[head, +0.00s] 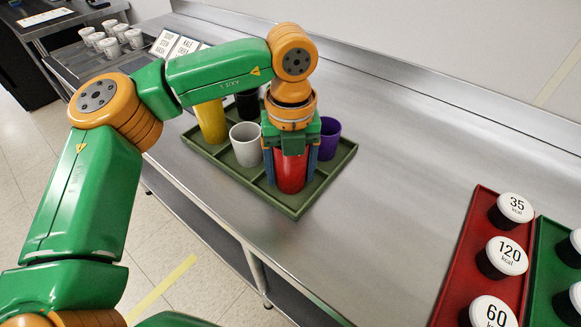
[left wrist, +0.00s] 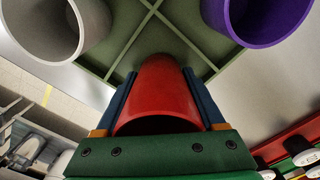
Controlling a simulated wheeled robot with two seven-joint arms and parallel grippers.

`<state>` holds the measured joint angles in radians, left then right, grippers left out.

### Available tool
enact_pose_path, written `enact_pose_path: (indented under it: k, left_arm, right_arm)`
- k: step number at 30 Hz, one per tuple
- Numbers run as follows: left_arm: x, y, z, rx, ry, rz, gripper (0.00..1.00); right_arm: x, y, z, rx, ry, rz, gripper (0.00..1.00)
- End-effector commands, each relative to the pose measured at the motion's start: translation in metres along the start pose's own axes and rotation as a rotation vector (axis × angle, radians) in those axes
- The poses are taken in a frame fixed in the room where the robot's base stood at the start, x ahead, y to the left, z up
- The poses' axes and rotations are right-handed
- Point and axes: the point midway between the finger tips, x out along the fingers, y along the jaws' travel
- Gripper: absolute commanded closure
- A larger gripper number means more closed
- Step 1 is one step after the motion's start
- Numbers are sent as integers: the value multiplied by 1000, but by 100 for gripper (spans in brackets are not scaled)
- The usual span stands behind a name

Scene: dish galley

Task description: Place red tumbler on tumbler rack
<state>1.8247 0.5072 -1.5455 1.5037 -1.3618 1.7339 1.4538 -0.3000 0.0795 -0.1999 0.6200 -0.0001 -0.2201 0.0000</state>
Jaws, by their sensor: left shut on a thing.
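The red tumbler (head: 290,174) stands upright at the near corner of the green divided tumbler rack (head: 296,211). My left gripper (head: 290,178) comes from above, and its blue fingers are shut on the tumbler's two sides. In the left wrist view the red tumbler (left wrist: 165,88) sits between the two fingers (left wrist: 160,100), over the rack's dividers (left wrist: 150,12). I cannot tell whether its base touches the rack floor. A white tumbler (head: 245,146), a purple tumbler (head: 329,140), a yellow tumbler (head: 211,122) and a partly hidden black tumbler (head: 247,104) stand in the rack. My right gripper is not in view.
A red tray (head: 459,262) and a green tray (head: 541,262) hold black containers with white calorie-marked lids at the right. White cups (head: 107,45) and small signs stand at the back left. The metal counter (head: 400,150) is clear between rack and trays.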

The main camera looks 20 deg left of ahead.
Motion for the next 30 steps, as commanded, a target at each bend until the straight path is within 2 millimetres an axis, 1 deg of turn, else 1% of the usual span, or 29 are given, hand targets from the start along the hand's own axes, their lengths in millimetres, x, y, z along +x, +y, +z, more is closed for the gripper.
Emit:
enact_pose_path:
  k: [3,4,5,6,7,13,16,17,20,24,27,30]
  left_arm:
    - [5,0,0,0,0,0,85]
    - [4,0,0,0,0,0,24]
    - [3,0,0,0,0,0,16]
    - [3,0,0,0,0,0,5]
    - [3,0,0,0,0,0,0]
    - [3,0,0,0,0,0,0]
    - [-5,0,0,0,-1,0,0]
    - [-7,0,0,-1,-2,-1,0]
    - [-26,-1,0,0,-3,-3,0]
    - [-62,-1,0,-1,-2,-3,0]
    - [-86,-1,0,-1,-3,-1,0]
    - [-106,-1,0,0,-1,-1,0]
  right_arm:
    - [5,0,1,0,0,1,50]
    - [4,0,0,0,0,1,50]
    - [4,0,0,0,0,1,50]
    - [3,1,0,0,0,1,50]
    - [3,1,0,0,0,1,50]
    - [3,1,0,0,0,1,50]
    - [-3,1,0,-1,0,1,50]
    - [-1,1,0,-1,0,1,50]
    - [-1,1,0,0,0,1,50]
    - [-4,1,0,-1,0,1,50]
    - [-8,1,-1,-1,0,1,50]
    - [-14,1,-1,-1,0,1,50]
